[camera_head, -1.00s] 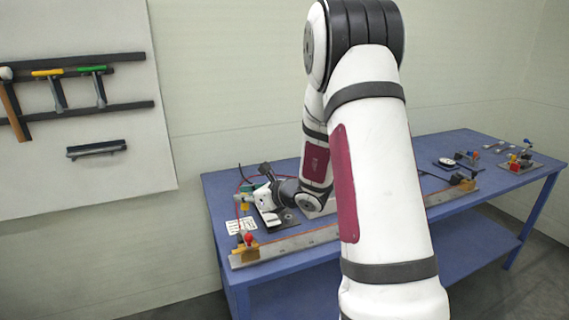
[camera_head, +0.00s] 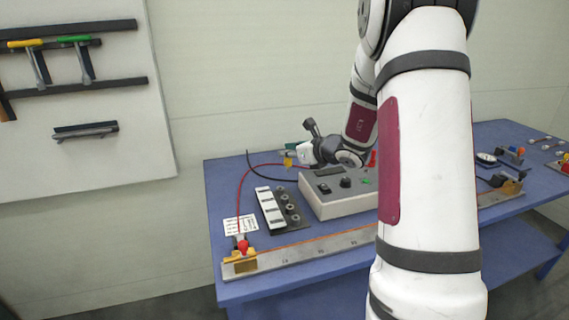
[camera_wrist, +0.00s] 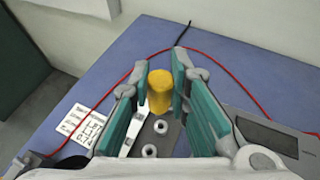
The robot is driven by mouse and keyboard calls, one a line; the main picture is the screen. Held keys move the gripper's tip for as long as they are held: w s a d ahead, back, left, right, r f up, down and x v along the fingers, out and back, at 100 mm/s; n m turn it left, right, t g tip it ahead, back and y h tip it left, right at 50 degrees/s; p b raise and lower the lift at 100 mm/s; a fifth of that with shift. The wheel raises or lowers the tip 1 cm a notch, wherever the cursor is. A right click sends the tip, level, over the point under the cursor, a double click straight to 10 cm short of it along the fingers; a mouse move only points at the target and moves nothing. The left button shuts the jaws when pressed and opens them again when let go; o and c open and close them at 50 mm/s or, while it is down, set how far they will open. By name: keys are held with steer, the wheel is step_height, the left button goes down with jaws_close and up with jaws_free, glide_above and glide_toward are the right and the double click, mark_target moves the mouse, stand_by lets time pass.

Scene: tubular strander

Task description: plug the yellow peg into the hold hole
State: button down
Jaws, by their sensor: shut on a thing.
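The yellow peg (camera_wrist: 160,92) is held between the two teal-padded fingers of my gripper (camera_wrist: 160,88) in the wrist view. My gripper is shut on it. In the head view my gripper (camera_head: 293,155) is at the back of the blue table, by the left end of the control box, and the yellow peg (camera_head: 288,161) shows at its tip. A dark plate (camera_head: 291,226) with several round metal holes (camera_head: 290,208) lies to the front left of the gripper. In the wrist view two holes (camera_wrist: 159,127) show below the peg. I cannot tell which one is the hold hole.
A grey control box (camera_head: 340,205) with knobs stands right of the plate. A white printed card (camera_head: 240,226) lies left of it. Red (camera_head: 240,195) and black cables cross the table. A metal rail (camera_head: 310,248) with a red-topped part (camera_head: 243,246) runs along the front.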

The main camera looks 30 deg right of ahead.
mark_target(286, 161)
steer(key=w+f+b, duration=0.2)
steer(key=f+b, duration=0.1)
steer(key=f, duration=0.1)
steer(key=shift+w+d, duration=0.2)
steer(key=shift+w, duration=0.2)
steer(key=shift+s+b, duration=0.15)
steer(key=shift+b, duration=0.15)
steer(key=shift+f, duration=0.2)
step_height(286, 161, down, 6)
steer(key=b, duration=0.5)
steer(key=shift+r, duration=0.25)
steer(key=shift+s+b, duration=0.1)
steer(key=shift+b, duration=0.7)
stand_by(1.2)
steer(key=shift+f+b, duration=1.7)
steer(key=shift+b, duration=0.05)
steer(key=c, duration=1.4)
jaws_free()
steer(key=shift+c, duration=0.2)
